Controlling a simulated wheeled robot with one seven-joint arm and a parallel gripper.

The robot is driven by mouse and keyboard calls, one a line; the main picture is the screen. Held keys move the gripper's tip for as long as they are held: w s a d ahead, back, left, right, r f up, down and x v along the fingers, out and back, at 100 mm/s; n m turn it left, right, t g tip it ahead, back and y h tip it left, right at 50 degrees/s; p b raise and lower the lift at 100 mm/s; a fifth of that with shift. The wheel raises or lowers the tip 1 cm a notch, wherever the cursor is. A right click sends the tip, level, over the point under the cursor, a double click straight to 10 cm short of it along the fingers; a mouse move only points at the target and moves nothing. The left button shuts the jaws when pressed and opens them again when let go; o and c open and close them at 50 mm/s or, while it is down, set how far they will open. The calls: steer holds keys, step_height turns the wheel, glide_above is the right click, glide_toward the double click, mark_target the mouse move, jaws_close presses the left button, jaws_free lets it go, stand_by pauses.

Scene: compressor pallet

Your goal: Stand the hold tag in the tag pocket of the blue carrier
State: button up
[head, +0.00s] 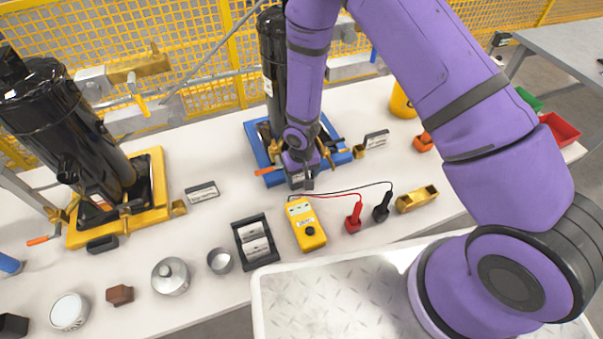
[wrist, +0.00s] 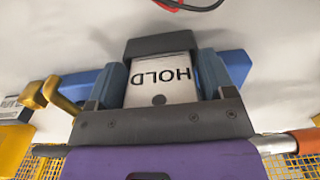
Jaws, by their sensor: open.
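The white hold tag (wrist: 160,85) shows in the wrist view, its HOLD lettering upside down and a dark hole near the end closest to my gripper. Its other end meets a dark block (wrist: 163,44), which looks like the tag pocket; the tag appears to stand in it, but its seating depth is hidden. My gripper (wrist: 162,80) is open, with one finger on each side of the tag. In the head view my gripper (head: 300,182) is low at the front edge of the blue carrier (head: 257,150), which holds a black cylinder (head: 272,60).
A yellow carrier (head: 75,238) with another black compressor stands left. A yellow meter (head: 306,226) with red and black leads lies just in front of my gripper. A black tray (head: 240,262), small lidded tins and a brass block (head: 417,199) are nearby. Yellow mesh fencing (head: 200,40) runs behind.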

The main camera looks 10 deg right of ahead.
steer(key=shift+r, duration=3.5)
